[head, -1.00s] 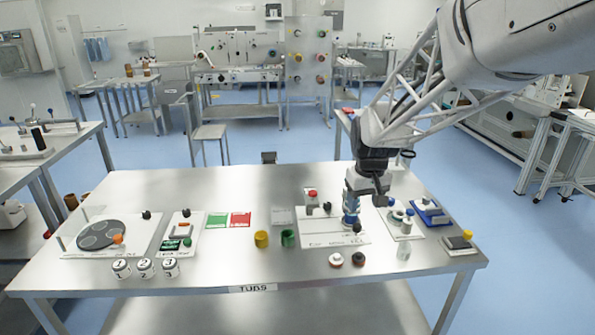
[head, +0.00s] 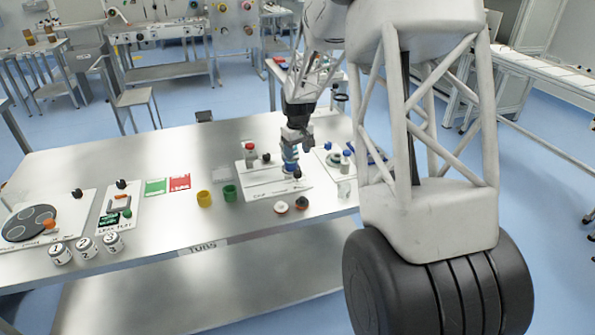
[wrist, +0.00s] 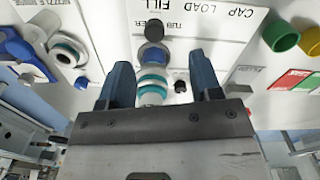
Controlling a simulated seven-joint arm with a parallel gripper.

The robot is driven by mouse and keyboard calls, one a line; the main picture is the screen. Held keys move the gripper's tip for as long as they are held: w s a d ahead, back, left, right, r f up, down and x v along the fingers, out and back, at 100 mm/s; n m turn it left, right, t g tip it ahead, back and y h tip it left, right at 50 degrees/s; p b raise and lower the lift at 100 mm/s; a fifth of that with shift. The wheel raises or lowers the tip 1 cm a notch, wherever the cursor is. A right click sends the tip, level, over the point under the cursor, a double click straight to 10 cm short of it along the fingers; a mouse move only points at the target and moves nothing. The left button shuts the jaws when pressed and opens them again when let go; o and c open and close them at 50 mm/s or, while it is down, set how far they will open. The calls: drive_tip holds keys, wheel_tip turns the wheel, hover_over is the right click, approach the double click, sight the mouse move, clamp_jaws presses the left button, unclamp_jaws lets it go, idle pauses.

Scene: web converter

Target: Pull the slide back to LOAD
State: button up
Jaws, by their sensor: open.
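A white station plate (head: 262,191) lies on the steel table. In the wrist view its lettering includes CAP, LOAD and FILL (wrist: 195,8). My gripper (head: 290,158) points down over this plate, its blue fingers open. In the wrist view the fingers (wrist: 161,66) stand apart, one on each side of a blue and teal-ringed round part (wrist: 153,82). I cannot tell whether they touch it. A dark knob (wrist: 154,29) is just beyond the fingertips, and a smaller dark knob (wrist: 180,86) is between the fingers. Which part is the slide is unclear.
A red-capped bottle (head: 250,153) stands at the plate's back left. Yellow (head: 204,199) and green (head: 229,194) cups stand left of it. Two small round pieces (head: 281,207) lie in front. A clear bottle (head: 344,190) stands to the right.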

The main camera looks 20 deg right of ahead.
sight(298, 171)
drive_tip(key=shift+w+d+f, duration=0.25)
drive_tip(key=shift+w+f, duration=0.3)
drive_tip(key=shift+f, duration=0.1)
drive_tip(key=shift+w+d+f, duration=0.2)
drive_tip(key=shift+w+f, duration=0.3)
drive_tip(key=shift+f, duration=0.1)
drive_tip(key=shift+f, duration=3.85)
clamp_jaws()
